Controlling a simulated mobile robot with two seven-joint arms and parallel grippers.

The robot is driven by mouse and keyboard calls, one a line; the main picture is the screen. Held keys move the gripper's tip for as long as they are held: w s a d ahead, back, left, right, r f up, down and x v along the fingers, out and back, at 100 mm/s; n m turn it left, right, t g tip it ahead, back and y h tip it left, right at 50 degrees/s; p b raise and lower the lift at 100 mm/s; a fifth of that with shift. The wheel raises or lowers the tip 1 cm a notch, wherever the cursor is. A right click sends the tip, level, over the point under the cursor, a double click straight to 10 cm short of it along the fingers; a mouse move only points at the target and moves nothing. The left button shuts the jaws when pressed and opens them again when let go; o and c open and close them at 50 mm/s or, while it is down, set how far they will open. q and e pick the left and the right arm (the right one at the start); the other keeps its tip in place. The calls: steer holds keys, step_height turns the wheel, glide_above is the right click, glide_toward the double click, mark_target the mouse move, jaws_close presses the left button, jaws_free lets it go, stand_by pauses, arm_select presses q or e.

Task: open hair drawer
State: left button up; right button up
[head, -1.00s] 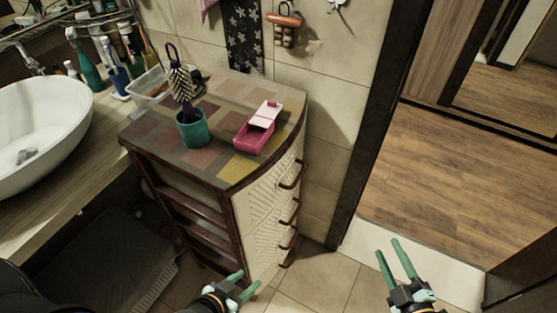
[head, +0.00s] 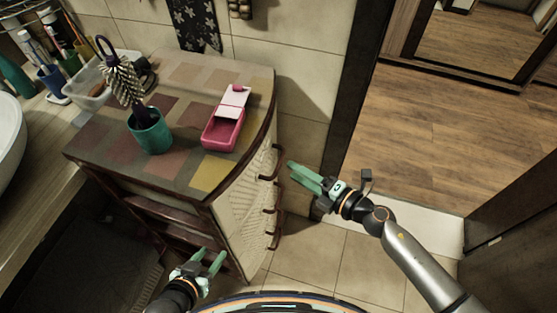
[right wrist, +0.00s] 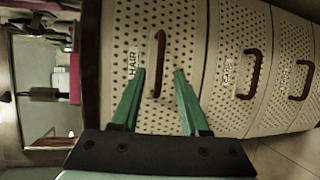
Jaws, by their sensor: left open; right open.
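The hair drawer (right wrist: 182,40) is the top drawer of a small cabinet, with a cream perforated front and a "HAIR" label in the right wrist view. Its brown curved handle (right wrist: 159,63) appears between and beyond my right gripper's open fingers (right wrist: 156,85). In the head view the handle (head: 270,164) is at the cabinet's upper right side. My right gripper (head: 291,174) is just right of it, open and empty, apparently not touching. The drawer looks shut. My left gripper (head: 209,258) is open and empty, low in front of the cabinet's left part.
On the patchwork cabinet top (head: 180,106) stand a teal cup (head: 151,133) with a hairbrush (head: 123,79) and an open pink box (head: 223,130). Lower drawers have similar handles (right wrist: 252,75). A washbasin (head: 10,140) is at left; floor is free at right.

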mark_target(280, 162)
steer(key=x, duration=0.6)
steer(key=shift+w+a+f+b, duration=0.1)
steer(key=shift+a+b, duration=0.05)
steer(key=shift+b, duration=0.15)
jaws_close()
stand_by(1.1)
